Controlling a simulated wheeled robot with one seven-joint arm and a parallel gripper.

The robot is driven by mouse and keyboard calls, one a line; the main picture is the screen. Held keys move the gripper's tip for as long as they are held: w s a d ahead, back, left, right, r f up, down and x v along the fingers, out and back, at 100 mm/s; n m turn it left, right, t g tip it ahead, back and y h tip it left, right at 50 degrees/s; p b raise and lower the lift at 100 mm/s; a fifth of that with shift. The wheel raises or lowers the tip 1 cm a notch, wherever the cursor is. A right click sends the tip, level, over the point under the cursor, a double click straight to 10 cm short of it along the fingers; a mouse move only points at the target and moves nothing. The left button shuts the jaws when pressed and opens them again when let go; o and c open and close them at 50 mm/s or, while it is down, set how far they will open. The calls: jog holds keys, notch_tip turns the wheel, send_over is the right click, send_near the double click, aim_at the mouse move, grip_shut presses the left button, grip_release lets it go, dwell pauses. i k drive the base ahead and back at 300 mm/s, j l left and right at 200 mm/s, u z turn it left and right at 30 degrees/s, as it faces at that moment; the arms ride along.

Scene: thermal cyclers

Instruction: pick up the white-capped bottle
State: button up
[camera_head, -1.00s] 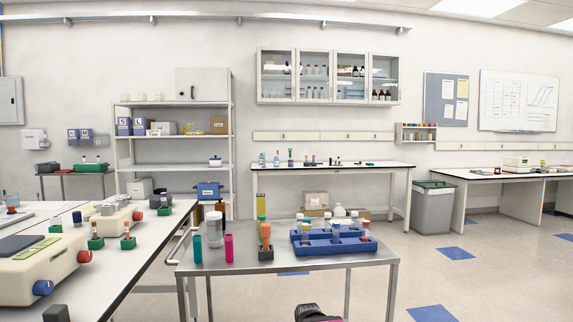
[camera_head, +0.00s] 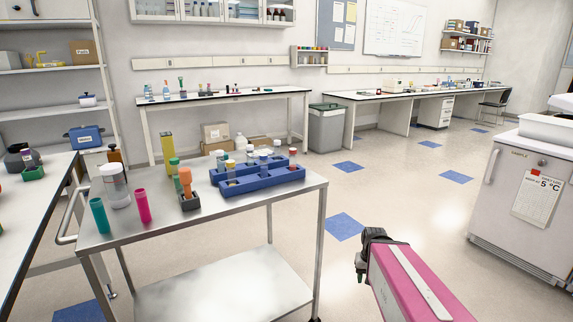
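A clear bottle with a wide white cap (camera_head: 115,186) stands upright on the left part of the steel cart's top (camera_head: 240,208), between a teal tube (camera_head: 99,215) and a magenta tube (camera_head: 143,206). Several smaller white-capped vials stand at the blue rack (camera_head: 262,180) on the same cart, partly overlapping each other. The dark end of my arm, with my gripper (camera_head: 361,266), is low in the picture, right of the cart and apart from everything on it. Its fingers are not clear enough to show whether they are open.
A white-topped bench (camera_head: 35,210) lies left of the cart. A white refrigerator (camera_head: 528,195) stands right; open floor lies between.

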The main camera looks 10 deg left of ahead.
aim_at(166, 93)
jog(key=i+l+z, duration=0.4)
jog(key=l, duration=0.45)
jog(key=i+l+z, duration=0.4)
jog(key=i+l, duration=0.25)
jog(key=i+l+u, duration=0.15)
jog(key=i, duration=0.2)
jog(key=i+l+u, duration=0.1)
jog(key=i, duration=0.25)
jog(key=i+j+u, duration=0.1)
jog(key=i+u, duration=0.15)
jog(key=u, duration=0.2)
jog(key=i+u, duration=0.3)
jog(key=u, duration=0.15)
jog(key=i+l+u, duration=0.1)
jog(key=i+u, duration=0.15)
jog(key=u, duration=0.2)
jog(key=i+u, duration=0.45)
jog(key=i, duration=2)
jog(key=i+u, duration=0.1)
jog(key=i, duration=0.8)
jog(key=i+j+u, duration=0.15)
jog(key=i, duration=0.75)
jog(key=i+j+u, duration=0.1)
jog(key=i, duration=0.75)
jog(key=j, duration=0.15)
